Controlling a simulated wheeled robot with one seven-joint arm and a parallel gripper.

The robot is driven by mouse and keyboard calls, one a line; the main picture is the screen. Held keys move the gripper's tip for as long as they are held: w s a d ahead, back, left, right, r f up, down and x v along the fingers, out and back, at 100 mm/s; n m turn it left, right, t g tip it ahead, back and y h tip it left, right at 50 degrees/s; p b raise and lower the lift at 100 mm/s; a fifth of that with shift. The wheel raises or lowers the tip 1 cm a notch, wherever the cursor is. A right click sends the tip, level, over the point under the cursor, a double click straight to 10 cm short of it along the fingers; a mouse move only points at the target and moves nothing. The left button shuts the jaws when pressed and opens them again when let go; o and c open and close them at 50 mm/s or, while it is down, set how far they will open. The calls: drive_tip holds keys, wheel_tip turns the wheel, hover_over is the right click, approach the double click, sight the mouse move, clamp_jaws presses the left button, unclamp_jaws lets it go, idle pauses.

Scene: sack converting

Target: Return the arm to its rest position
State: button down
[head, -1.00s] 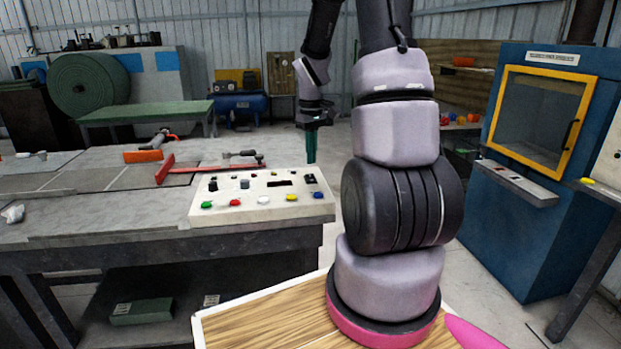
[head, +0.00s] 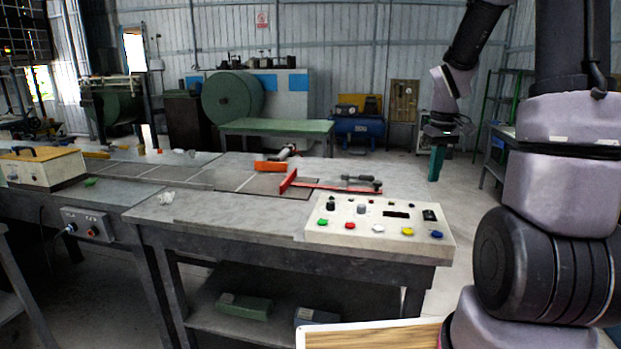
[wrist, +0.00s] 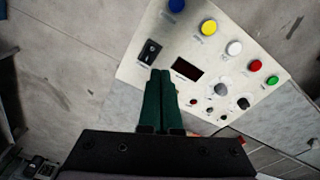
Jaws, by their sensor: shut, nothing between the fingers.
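My gripper (head: 436,164) hangs from my arm at the right of the head view, its green fingers pointing down beyond the back right corner of the control panel. In the wrist view my gripper (wrist: 166,92) shows its two green fingers side by side, shut with nothing between them. My arm stands folded at the right of the head view, with the upper links reaching past the top edge. The cream control panel (head: 330,232) lies on the workbench and has several coloured buttons. The wrist view shows the panel (wrist: 215,45) beyond the fingertips.
The grey workbench (head: 225,236) carries a red T-shaped tool (head: 320,184) and an orange-headed tool (head: 272,166). A cream box with a handle (head: 42,168) stands at the left. A green table (head: 275,127) and green roll (head: 232,97) are at the back. Floor shows behind my gripper.

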drive_tip(key=s+a+r+m+t+y, duration=0.1)
drive_tip(key=s+a+r+m+t, duration=0.2)
drive_tip(key=s+a+r, duration=0.3)
drive_tip(key=s+a+r+m+t+y, duration=0.1)
drive_tip(key=s+a+r+m+t, duration=0.2)
drive_tip(key=s+r, duration=0.9)
drive_tip(key=a, duration=0.2)
drive_tip(key=shift+s+a+r, duration=0.2)
drive_tip(key=shift+s+a, duration=0.05)
drive_tip(key=shift+a, duration=0.1)
